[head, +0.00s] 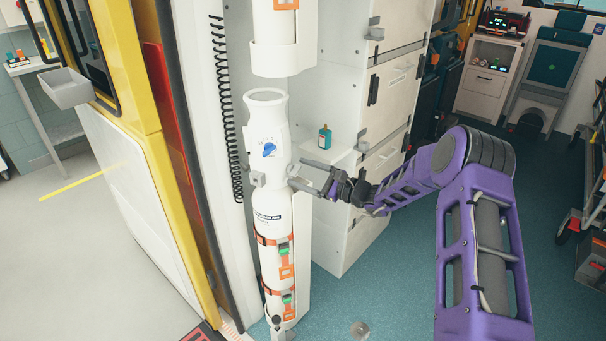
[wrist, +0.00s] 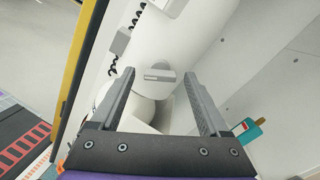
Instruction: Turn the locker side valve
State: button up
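A white upright cylinder housing (head: 266,150) with a blue gauge mark stands in the head view, orange straps on its lower part. My gripper (head: 304,176) is at its right side, fingers pointing at it. In the wrist view, a round white valve knob (wrist: 158,86) with a grey bar handle (wrist: 159,76) lies ahead between the fingers of my gripper (wrist: 158,73). The fingers are open, with a gap on each side of the knob. I cannot tell how near the fingertips are to it. In the head view the knob is not clearly visible.
A small teal bottle (head: 324,137) stands on a ledge right of the housing; it also shows in the wrist view (wrist: 249,130). A white drawer cabinet (head: 385,100) is behind. A black coiled cord (head: 226,110) hangs at left. Blue floor (head: 395,270) is open below my arm.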

grip_shut()
jog(key=shift+m, duration=0.4)
jog(key=m+p, duration=0.4)
jog(key=m, duration=0.7)
jog(key=shift+r, duration=0.1)
jog(key=m+p, duration=0.3)
jog(key=m, duration=0.8)
jog(key=shift+m+p, duration=0.3)
jog(key=shift+m, duration=0.2)
